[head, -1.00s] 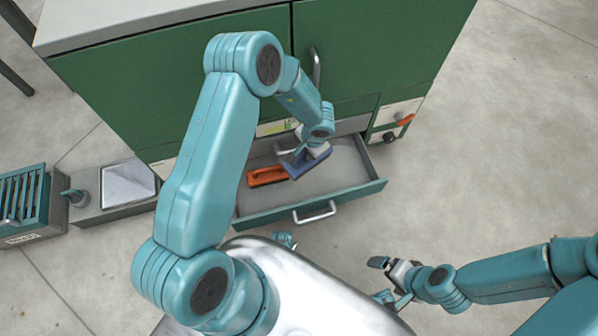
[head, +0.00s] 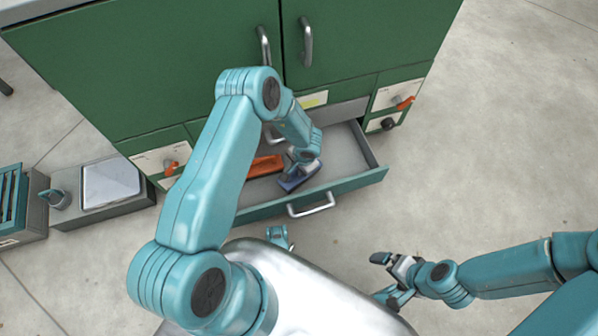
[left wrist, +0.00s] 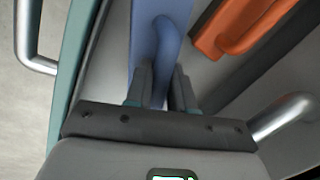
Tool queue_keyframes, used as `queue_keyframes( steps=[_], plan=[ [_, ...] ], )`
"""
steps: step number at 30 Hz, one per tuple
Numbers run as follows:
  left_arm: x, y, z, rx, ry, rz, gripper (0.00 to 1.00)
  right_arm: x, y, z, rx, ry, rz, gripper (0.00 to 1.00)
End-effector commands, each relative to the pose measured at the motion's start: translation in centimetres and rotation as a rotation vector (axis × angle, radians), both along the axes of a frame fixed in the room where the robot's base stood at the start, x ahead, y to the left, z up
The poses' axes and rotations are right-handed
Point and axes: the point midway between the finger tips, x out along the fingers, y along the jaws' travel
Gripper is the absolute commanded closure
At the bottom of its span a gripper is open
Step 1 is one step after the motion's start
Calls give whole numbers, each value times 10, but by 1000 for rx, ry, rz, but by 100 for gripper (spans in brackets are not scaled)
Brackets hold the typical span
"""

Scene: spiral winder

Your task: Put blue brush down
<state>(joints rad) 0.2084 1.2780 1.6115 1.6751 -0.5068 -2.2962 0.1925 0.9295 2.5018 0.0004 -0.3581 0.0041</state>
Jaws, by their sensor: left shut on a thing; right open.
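The blue brush (head: 297,181) is at the open drawer, close behind its front wall. It also shows in the left wrist view (left wrist: 158,35), with its handle between the fingers. My left gripper (left wrist: 157,85) is shut on the blue brush handle; in the head view the gripper (head: 300,168) partly covers the brush. I cannot tell whether the brush touches the drawer floor. The drawer (head: 345,187) is pulled out from the green cabinet. My right gripper (head: 381,277) is open and empty, above the floor to the right of my body.
An orange brush (head: 265,166) lies in the drawer, left of the blue brush; it also shows in the wrist view (left wrist: 240,25). The drawer's right part is clear. Cabinet door handles (head: 306,42) stick out above. A grey box (head: 110,185) stands at left.

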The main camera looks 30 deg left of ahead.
Motion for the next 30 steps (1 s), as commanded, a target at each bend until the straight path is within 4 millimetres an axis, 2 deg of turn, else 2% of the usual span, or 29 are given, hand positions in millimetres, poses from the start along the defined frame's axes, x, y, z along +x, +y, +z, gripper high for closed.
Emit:
queue_keyframes(
  steps=[1, 4, 15, 16, 18, 26, 30],
  plan=[
    [-1, 0, -15, 0, 2, 0, 100, 1, -1, -9, 0, -2, -4, 0],
    [0, 0, -29, -1, 1, 1, 100, 2, -2, -14, -2, -4, -10, 0],
    [0, 0, -32, -1, 1, 0, 100, 3, -3, -15, -2, -5, -12, 0],
    [0, 0, -32, -1, 1, 0, 74, 3, -3, -14, -2, -5, -12, 0],
    [0, 0, -31, -1, 1, 0, 51, 3, -3, -14, -2, -5, -12, 0],
    [0, 0, -30, -1, 1, 0, 51, 3, -3, -13, -2, -4, -11, 0],
    [0, -1, -18, 0, -1, 0, 51, 2, -2, -7, -2, -3, -8, 0]
  ],
)
